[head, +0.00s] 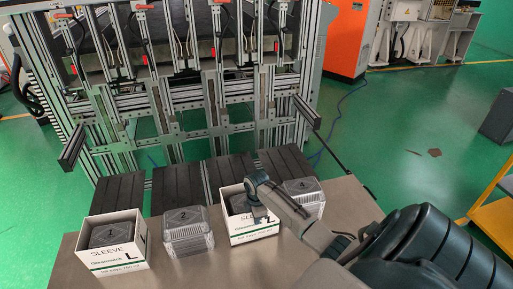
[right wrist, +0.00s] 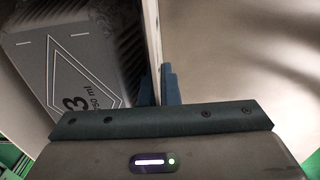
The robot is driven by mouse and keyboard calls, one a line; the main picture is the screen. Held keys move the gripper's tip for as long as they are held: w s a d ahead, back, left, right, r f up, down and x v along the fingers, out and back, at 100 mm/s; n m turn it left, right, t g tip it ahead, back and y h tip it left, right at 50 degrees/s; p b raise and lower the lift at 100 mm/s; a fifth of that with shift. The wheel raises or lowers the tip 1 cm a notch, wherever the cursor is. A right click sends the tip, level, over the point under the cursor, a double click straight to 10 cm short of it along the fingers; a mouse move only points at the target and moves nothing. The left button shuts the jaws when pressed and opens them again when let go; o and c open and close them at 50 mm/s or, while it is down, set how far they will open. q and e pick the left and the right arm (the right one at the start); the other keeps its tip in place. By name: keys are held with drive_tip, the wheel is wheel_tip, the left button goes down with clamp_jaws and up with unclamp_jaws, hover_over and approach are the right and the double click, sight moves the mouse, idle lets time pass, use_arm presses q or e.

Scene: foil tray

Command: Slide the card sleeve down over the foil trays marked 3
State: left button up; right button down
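The white card sleeve (head: 254,229), printed SLEEVE and L, stands around the dark foil trays marked 3 (head: 238,204). Its lower edge looks close to the table, but I cannot tell whether it touches. In the right wrist view the tray lid with the 3 (right wrist: 80,80) lies inside, left of the sleeve wall (right wrist: 153,40). My right gripper (head: 262,214) is at the sleeve's right side. In the wrist view its blue fingertips (right wrist: 159,85) sit on both sides of that wall, closed on it. My left gripper is not in view.
Left of it stand bare clear-sided trays marked 2 (head: 188,238) and a sleeved stack marked 1 (head: 112,258). Bare trays marked 4 (head: 306,195) stand close on the right, behind my arm. The steel table (head: 200,275) is clear in front. A machine frame (head: 190,95) stands behind.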

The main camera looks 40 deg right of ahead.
drive_tip(key=shift+s+a+f, duration=0.2)
drive_tip(key=shift+s+f, duration=0.2)
drive_tip(key=shift+f, duration=0.1)
idle(0.3)
drive_tip(key=c, duration=1.6)
unclamp_jaws()
drive_tip(key=shift+s+r, duration=0.1)
drive_tip(key=shift+r, duration=0.05)
drive_tip(key=r, duration=0.7)
drive_tip(key=r+b, duration=0.1)
drive_tip(key=r, duration=0.3)
drive_tip(key=shift+w+r, duration=0.2)
drive_tip(key=shift+w, duration=0.05)
